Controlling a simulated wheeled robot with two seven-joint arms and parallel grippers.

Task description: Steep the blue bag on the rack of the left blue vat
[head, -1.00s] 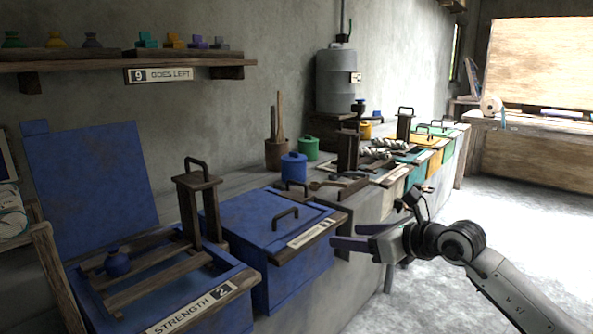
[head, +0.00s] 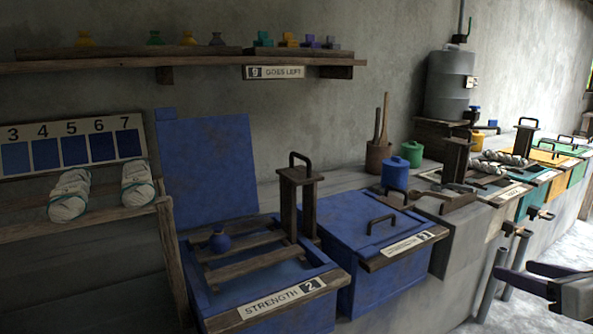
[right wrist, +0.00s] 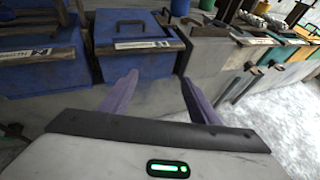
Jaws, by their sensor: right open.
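The left blue vat (head: 322,264) stands open, its blue lid (head: 208,160) raised against the wall. A wooden rack (head: 245,266) lies across its top, and its front sign reads "STRENGTH 2". A wooden post with a handle (head: 299,200) stands at the rack's right side. My right gripper (head: 532,279) is at the lower right of the head view, open and empty, well away from the vat. Its spread fingers also show in the right wrist view (right wrist: 158,100). My left gripper is not in view.
A second blue vat with a closed, handled lid (head: 362,222) stands right of the open one. Blue (head: 396,174) and green (head: 411,153) jars stand behind it. A shelf (head: 120,66) runs along the wall above. Pipes (head: 491,284) and taps stand near my right gripper.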

